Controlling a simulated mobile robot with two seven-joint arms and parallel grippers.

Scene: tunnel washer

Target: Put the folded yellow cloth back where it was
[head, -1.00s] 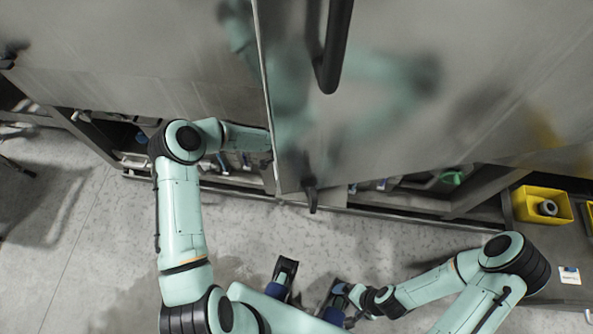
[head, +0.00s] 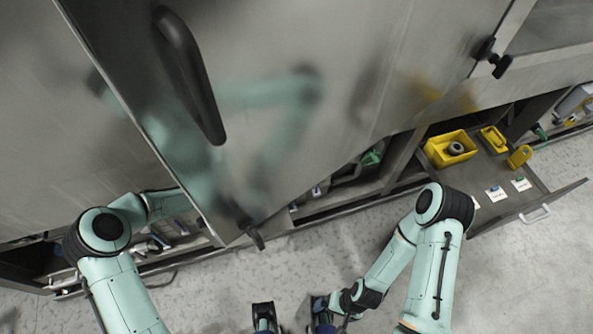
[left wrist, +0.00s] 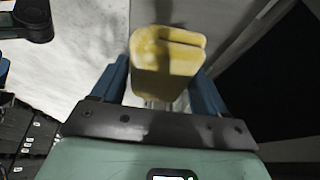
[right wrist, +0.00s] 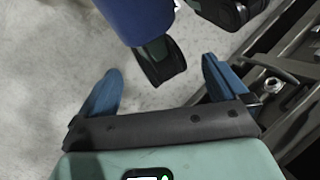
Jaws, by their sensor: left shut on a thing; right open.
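The folded yellow cloth (left wrist: 163,65) shows in the left wrist view, with a fold line along its side. My left gripper (left wrist: 165,88) is shut on it, a blue finger at each side. In the head view the left gripper and the cloth are hidden behind the steel door panel (head: 290,80). My right gripper (right wrist: 160,88) is open and empty, and points down over the grey floor. In the head view the right gripper (head: 320,312) is low in the middle, far from the cloth. The spot where the cloth was cannot be told from these frames.
An open drawer (head: 548,196) at the right holds a yellow bin (head: 430,152) with a dark roll (head: 456,149), smaller yellow things and white labels (head: 496,193). The steel door has a black handle (head: 192,75). Low shelves run beneath. The floor (head: 215,292) in front is clear.

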